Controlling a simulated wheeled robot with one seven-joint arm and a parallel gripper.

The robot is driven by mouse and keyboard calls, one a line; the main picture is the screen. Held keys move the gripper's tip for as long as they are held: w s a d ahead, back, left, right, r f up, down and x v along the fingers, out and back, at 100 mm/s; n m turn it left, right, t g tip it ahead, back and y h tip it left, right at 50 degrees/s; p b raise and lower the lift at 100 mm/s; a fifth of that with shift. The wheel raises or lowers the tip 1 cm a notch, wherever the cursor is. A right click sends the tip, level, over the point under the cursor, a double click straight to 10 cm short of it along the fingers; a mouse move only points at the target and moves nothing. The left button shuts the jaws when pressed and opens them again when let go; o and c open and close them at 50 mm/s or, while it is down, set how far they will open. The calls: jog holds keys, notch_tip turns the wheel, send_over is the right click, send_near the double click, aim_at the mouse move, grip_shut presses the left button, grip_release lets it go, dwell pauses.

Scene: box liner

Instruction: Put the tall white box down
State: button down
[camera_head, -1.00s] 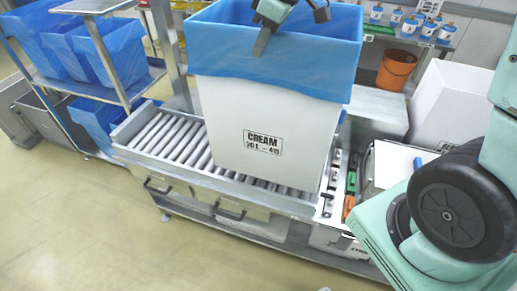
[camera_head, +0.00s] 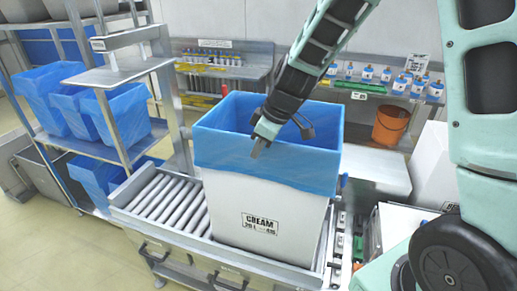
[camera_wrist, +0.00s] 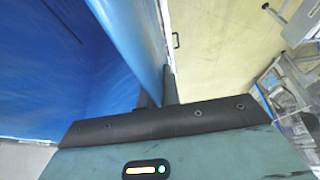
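The tall white box (camera_head: 235,207) is marked CREAM, with a blue liner (camera_head: 310,165) folded over its rim. It is upright over the roller conveyor (camera_head: 165,198), near its right end; its base looks to be at the rollers, but I cannot tell whether it bears fully on them. My gripper (camera_head: 258,148) reaches down at the near rim. In the wrist view its two dark fingers (camera_wrist: 160,92) are close together, one on each side of the lined wall, and look shut on it. The liner (camera_wrist: 60,70) fills the left of that view.
A rack with blue-lined bins (camera_head: 125,110) stands at left. Behind are a shelf of bottles (camera_head: 215,60) and an orange bucket (camera_head: 390,124). Another white box (camera_head: 433,165) stands at right. The rollers left of the tall box are clear.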

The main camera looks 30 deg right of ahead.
jog(key=shift+f, duration=0.35)
jog(key=c, duration=1.6)
grip_release()
jog(key=shift+f, duration=0.1)
